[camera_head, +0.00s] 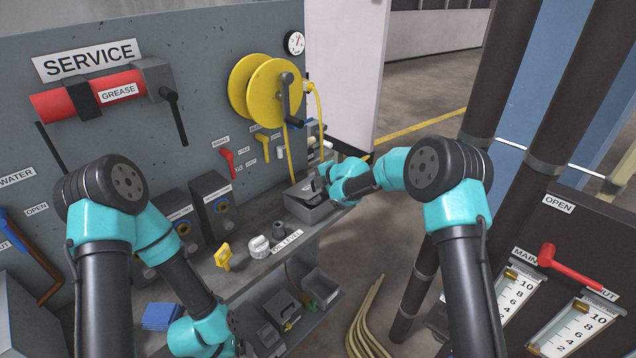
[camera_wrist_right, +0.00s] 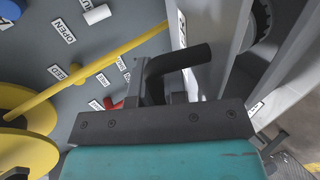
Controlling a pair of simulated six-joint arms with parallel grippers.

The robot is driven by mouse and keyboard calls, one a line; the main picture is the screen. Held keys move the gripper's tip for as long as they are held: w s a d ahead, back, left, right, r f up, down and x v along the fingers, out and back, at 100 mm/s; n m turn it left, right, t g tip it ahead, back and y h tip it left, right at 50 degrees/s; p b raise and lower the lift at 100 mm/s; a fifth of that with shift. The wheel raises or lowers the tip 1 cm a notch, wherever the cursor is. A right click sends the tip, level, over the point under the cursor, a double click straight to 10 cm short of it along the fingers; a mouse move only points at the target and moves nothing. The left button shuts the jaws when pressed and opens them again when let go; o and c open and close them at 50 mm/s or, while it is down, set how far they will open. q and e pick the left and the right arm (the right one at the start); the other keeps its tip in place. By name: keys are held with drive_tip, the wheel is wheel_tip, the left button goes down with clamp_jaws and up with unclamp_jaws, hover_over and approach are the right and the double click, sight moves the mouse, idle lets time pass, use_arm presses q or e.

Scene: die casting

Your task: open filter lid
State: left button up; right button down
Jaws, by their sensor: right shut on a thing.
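A grey box with a lid (camera_head: 303,194), which looks like the filter housing, sits at the far right end of the grey bench. My right gripper (camera_head: 318,184) is at its right side, next to the lid. In the right wrist view my right gripper (camera_wrist_right: 165,88) is shut on a black bent handle (camera_wrist_right: 180,60). Whether the lid is raised is hard to tell, as my wrist hides part of it. My left gripper (camera_head: 240,346) is low at the bottom, by the lower shelf; its jaws are too unclear to read.
A yellow hose reel (camera_head: 265,92) is on the panel behind, with a yellow hose hanging beside the box. A white knob (camera_head: 259,246) and a yellow tag-like part (camera_head: 223,256) stand on the bench. Dark pipes (camera_head: 480,120) rise at the right.

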drive_tip(key=shift+w+a+r, duration=0.4)
drive_tip(key=shift+a+r, duration=0.05)
drive_tip(key=shift+r, duration=0.25)
drive_tip(key=c, duration=1.4)
unclamp_jaws()
drive_tip(key=shift+c, duration=0.2)
drive_tip(key=v, duration=1.7)
drive_tip(key=shift+r, duration=0.3)
drive_tip(key=shift+s, duration=0.1)
drive_tip(key=shift+c, duration=0.3)
